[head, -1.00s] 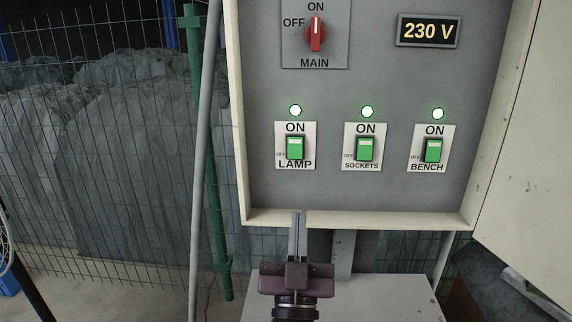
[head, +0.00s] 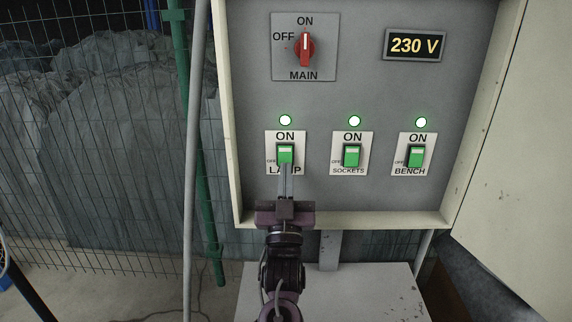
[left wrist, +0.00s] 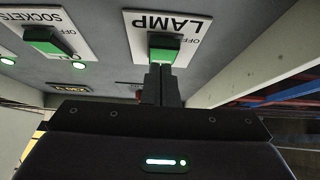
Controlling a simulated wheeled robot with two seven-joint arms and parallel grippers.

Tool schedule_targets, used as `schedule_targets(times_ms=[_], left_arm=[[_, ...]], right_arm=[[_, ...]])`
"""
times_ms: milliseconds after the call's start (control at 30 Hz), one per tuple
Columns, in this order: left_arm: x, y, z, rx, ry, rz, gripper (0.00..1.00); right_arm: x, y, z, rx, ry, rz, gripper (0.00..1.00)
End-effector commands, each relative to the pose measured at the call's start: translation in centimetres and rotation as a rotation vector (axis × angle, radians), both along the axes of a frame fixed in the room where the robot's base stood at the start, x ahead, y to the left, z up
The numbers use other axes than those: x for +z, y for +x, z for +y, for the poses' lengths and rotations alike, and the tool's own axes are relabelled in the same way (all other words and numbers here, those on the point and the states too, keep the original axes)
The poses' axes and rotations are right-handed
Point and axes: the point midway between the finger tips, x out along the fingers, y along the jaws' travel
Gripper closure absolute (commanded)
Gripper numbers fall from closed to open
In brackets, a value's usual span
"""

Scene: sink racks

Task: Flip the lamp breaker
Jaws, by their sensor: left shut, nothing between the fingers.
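The lamp breaker (head: 285,150) is a green rocker on a white plate marked ON, OFF and LAMP, at the lower left of the grey panel. The light above it (head: 285,120) glows green. My left gripper (head: 286,168) is shut and empty, its fingertips at the lower edge of the lamp rocker and covering part of the word LAMP. The lamp breaker also shows in the left wrist view (left wrist: 164,47), upside down, just beyond the fingertips (left wrist: 161,68). I cannot tell whether they touch it. My right gripper is not in view.
The sockets breaker (head: 352,155) and bench breaker (head: 415,157) sit to the right, with green lights lit. The red main switch (head: 305,48) and the 230 V display (head: 414,45) are above. The cabinet's bottom lip (head: 400,219) lies under my left arm; its open door (head: 515,140) stands right.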

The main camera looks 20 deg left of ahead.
Motion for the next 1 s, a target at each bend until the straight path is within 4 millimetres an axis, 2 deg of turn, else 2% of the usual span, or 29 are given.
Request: schedule_targets(times_ms=[167, 500, 633, 767, 833, 1000], left_arm=[[-0.1, 0.8, 0.3, 0.000, 0.000, 0.000, 1.00], [-0.2, 0.9, 0.3, -0.001, 0.000, -0.001, 1.00], [-0.7, 1.1, 0.3, 0.000, 0.004, -0.018, 1.00], [-1.3, 1.6, 0.5, 0.001, 0.017, -0.065, 1.00], [-0.5, 1.6, 0.5, 0.000, 0.019, -0.072, 1.00], [-0.5, 1.6, 0.4, -0.001, 0.019, -0.069, 1.00]], right_arm=[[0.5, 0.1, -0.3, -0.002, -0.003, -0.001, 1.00], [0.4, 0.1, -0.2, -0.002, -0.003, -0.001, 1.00], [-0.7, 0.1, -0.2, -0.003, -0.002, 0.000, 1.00], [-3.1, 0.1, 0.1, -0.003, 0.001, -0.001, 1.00], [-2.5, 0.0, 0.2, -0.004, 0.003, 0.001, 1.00], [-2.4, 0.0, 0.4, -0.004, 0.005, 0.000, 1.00]])
